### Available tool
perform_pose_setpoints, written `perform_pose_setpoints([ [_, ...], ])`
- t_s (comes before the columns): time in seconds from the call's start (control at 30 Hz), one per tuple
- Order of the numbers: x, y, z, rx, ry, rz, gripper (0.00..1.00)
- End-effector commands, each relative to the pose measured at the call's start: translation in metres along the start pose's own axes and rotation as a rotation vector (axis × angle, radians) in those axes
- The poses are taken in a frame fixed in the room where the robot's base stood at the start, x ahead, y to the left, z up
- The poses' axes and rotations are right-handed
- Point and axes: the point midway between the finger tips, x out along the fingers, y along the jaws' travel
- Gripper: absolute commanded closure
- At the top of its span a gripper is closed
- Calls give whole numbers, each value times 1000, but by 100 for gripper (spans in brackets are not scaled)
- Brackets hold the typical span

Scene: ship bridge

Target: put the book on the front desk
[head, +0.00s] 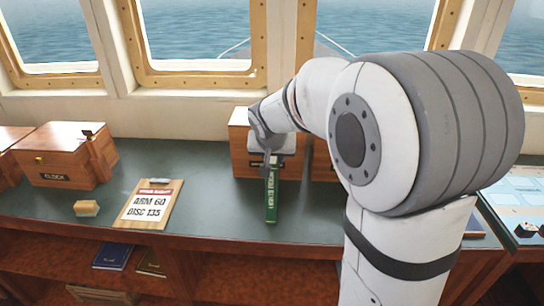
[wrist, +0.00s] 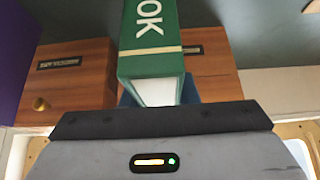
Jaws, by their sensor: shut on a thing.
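The green book (head: 272,192), with white lettering on its spine, is in my gripper (head: 270,157) in the head view. It hangs from the jaws with its spine facing the camera, over the desk (head: 225,215) with a dark green top under the windows. I cannot tell whether its lower end touches the desk. In the wrist view the green book (wrist: 150,45) extends out beyond my gripper, with its pale page edges showing. My gripper is shut on the book's near end; the fingertips are mostly hidden there.
A wooden box (head: 240,140) stands right behind my gripper. To the left are a clipboard (head: 150,205), a small wooden block (head: 87,208) and a larger wooden box (head: 65,160). A blue book (head: 113,257) lies on the shelf below. Bare desk surrounds the held book.

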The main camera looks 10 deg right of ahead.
Motion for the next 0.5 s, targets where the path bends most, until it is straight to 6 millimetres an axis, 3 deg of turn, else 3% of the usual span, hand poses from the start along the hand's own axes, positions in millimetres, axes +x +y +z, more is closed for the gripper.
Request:
perform_pose_setpoints([
  [0.1,3,0,1,0,2,-1,100],
  [0.13,2,0,1,0,0,0,70],
  [0.37,2,1,1,1,0,1,52],
  [0.5,2,1,1,1,0,1,51],
])
